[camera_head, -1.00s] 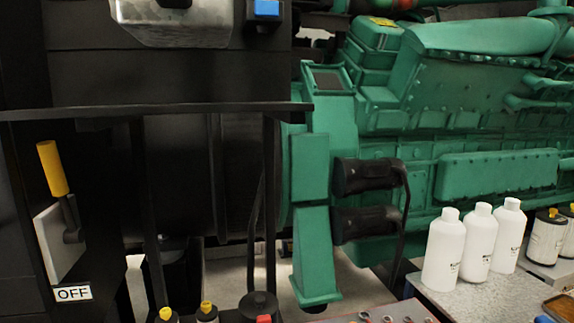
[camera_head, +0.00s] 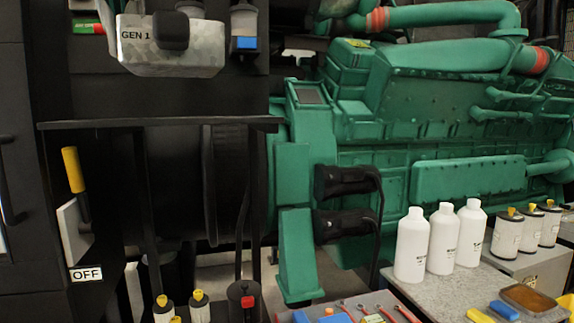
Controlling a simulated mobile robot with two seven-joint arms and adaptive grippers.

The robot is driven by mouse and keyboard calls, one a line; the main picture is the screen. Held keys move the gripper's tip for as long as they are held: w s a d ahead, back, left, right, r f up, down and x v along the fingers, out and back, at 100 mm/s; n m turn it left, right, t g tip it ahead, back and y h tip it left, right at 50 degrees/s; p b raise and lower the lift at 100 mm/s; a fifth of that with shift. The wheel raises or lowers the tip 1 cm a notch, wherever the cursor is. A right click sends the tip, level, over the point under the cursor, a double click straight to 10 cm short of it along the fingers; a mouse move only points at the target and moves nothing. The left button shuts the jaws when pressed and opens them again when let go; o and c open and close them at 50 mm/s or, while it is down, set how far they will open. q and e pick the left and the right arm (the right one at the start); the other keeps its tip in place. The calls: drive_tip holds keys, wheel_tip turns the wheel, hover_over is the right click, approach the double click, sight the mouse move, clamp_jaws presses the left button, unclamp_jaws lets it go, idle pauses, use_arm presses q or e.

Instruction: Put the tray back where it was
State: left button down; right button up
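A shallow grey surface (camera_head: 293,318) with several red-handled tools and blue items shows at the bottom edge, cut off by the frame. It may be a tray or a bench top; I cannot tell. A small brown shallow tray or pan (camera_head: 527,299) lies on the speckled grey bench at the lower right. I cannot make out either of my grippers in this view, so nothing shows of what they hold.
Three white bottles (camera_head: 443,240) stand on the bench (camera_head: 390,275). Dark-topped canisters (camera_head: 508,235) stand behind on the right. A green engine (camera_head: 430,120) fills the back. A black frame with a yellow lever (camera_head: 72,168) and an OFF label (camera_head: 86,274) stands left.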

use_arm(q)
drive_tip(key=w+a+f+n+g+y, duration=0.2)
drive_tip(key=w+f+n, duration=0.4)
drive_tip(key=f, duration=0.6)
drive_tip(key=w+a+f+n+g+y, duration=0.2)
drive_tip(key=w+f+n, duration=0.2)
drive_tip(key=w+f, duration=0.55)
drive_tip(key=s+a+f+n+g, duration=0.2)
drive_tip(key=f+n, duration=0.2)
drive_tip(key=f, duration=0.7)
drive_tip(key=s+a+f+n+g, duration=0.1)
drive_tip(key=s+f+n+g, duration=0.15)
drive_tip(key=f, duration=0.85)
drive_tip(key=s+a+f+n+g, duration=0.2)
drive_tip(key=f+n, duration=0.3)
drive_tip(key=f, duration=0.6)
wheel_tip(320, 180, up, 10)
drive_tip(key=n+g+h, duration=0.2)
drive_tip(key=n+h, duration=0.2)
drive_tip(key=n, duration=0.3)
drive_tip(key=shift+w+r, duration=0.15)
drive_tip(key=shift+r, duration=0.05)
use_arm(e)
drive_tip(key=shift+w+f, duration=0.1)
drive_tip(key=shift+w, duration=0.05)
